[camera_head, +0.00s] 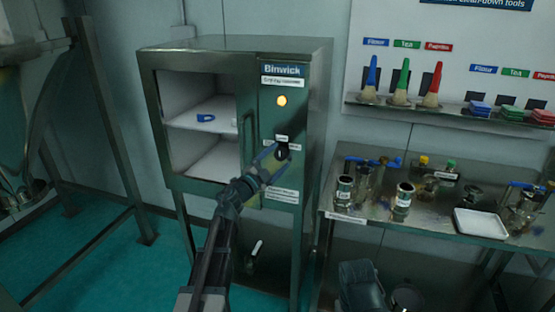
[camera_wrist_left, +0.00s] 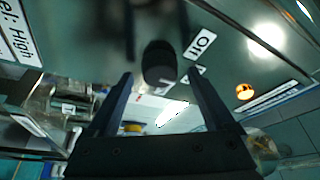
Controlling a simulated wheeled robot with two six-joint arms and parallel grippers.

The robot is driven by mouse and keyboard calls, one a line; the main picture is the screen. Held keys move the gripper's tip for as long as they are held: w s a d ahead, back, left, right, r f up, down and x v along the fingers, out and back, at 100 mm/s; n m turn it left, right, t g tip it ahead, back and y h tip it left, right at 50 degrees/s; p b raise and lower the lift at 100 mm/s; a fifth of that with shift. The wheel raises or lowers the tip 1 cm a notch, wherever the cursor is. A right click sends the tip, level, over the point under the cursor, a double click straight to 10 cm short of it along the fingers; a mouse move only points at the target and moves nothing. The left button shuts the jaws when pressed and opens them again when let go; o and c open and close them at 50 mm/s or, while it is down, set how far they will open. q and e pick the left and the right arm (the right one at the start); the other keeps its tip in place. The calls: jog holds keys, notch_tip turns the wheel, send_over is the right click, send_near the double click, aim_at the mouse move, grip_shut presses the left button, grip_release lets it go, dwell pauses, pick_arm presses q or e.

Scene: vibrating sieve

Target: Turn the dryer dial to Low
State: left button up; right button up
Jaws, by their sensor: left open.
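The dryer (camera_head: 240,55) is a dark green metal cabinet marked Binwick, with a lit amber lamp (camera_head: 282,100) on its right-hand panel. The black dial (camera_head: 283,152) sits below the lamp, partly behind my left gripper (camera_head: 270,158). In the left wrist view the dial (camera_wrist_left: 160,63) stands just ahead of and between the tips of my open left gripper (camera_wrist_left: 158,78); contact cannot be told. An Off label (camera_wrist_left: 199,44) is beside the dial. I cannot read the dial's pointer, and no Low label is readable. My right gripper is not in view.
A blue item (camera_head: 205,117) lies on the dryer's white upper shelf. The dryer's handle (camera_head: 242,135) is left of the panel. A metal bench (camera_head: 375,212) with jars and a white tray (camera_head: 480,224) stands to the right. A steel frame (camera_head: 108,130) stands at left.

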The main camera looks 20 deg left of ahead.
pick_arm(q)
jog(key=b+v, duration=0.2)
jog(key=v, duration=1.1)
jog(key=shift+s, duration=0.3)
jog(key=d+f+n+g+y+p, duration=0.6)
jog(key=f+n+g+y+p, duration=0.15)
jog(key=n+y, duration=0.55)
jog(key=s+d+f+g+h+p, duration=0.1)
jog(key=s+d+f+g+h, duration=0.1)
jog(key=s+d+g, duration=0.3)
jog(key=s+d+f+g+h+p, duration=0.2)
jog(key=s+d+f+g, duration=0.3)
jog(key=s+d, duration=0.6)
jog(key=s+g, duration=0.1)
jog(key=s, duration=0.6)
jog(key=shift+s+d+f, duration=0.2)
jog(key=shift+d+f, duration=0.05)
